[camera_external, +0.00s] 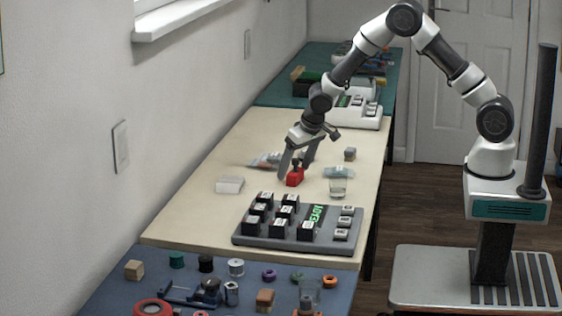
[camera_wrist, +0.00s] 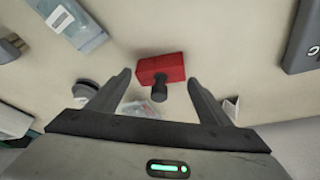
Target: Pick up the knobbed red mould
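The knobbed red mould (camera_external: 295,177) is a small red block with a dark knob, resting on the cream table. In the wrist view the red mould (camera_wrist: 164,68) lies just beyond the fingertips, with its black knob (camera_wrist: 159,92) pointing toward my gripper. My gripper (camera_external: 296,170) is low over the table, directly at the mould, with its two fingers spread apart. In the wrist view my gripper (camera_wrist: 158,76) is open, one finger to each side of the knob. I cannot tell whether a finger touches the mould.
A grey board with black blocks (camera_external: 243,241) stands in front of the mould. A glass (camera_external: 338,187) and a packet are to its right, a white box (camera_external: 230,184) to its left. Another packet (camera_external: 265,160) and a small block (camera_external: 350,154) lie behind. Cream table shows bare between them.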

